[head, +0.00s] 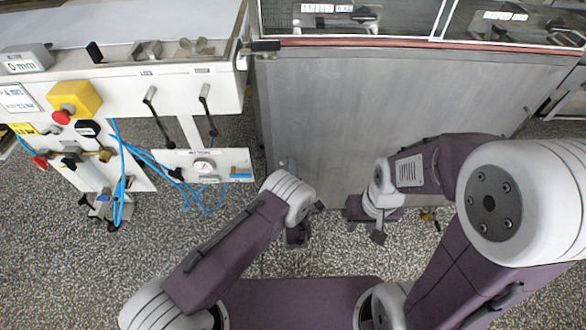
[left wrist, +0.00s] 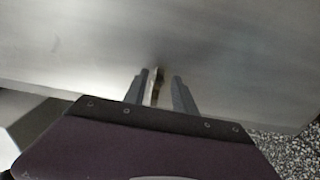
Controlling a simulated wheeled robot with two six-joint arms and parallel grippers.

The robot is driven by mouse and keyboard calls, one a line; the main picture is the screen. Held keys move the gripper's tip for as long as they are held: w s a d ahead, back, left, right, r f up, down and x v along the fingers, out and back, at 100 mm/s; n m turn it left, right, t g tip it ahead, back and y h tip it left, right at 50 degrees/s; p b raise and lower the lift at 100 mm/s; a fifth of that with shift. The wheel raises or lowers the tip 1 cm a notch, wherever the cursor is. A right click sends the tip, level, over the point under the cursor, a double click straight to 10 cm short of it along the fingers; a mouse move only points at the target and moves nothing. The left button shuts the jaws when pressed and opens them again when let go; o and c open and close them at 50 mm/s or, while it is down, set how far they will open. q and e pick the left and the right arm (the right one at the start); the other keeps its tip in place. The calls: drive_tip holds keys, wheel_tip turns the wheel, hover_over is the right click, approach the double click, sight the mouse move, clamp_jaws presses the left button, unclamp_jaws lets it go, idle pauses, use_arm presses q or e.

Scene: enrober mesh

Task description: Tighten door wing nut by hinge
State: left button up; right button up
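The door is a framed glass panel (head: 345,18) with a red lower edge, at the top of the head view. A dark hinge-like fitting (head: 262,47) sits at its left corner. I cannot make out a wing nut there. My left gripper (head: 307,222) is low in front of the grey steel panel, well below that fitting. In the left wrist view its fingers (left wrist: 160,92) stand apart before bare steel. A pale strip with a brownish tip shows between them; I cannot tell what it is. My right gripper (head: 364,226) is to its right, fingers apart, with nothing visible in it.
A white control console (head: 120,95) with levers, a red button and blue hoses (head: 135,158) stands at left. The speckled floor (head: 330,262) is open below.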

use_arm(q)
drive_tip(key=s+p, duration=0.2)
drive_tip(key=s, duration=0.7)
drive_tip(key=shift+p, duration=0.35)
drive_tip(key=shift+s, duration=0.15)
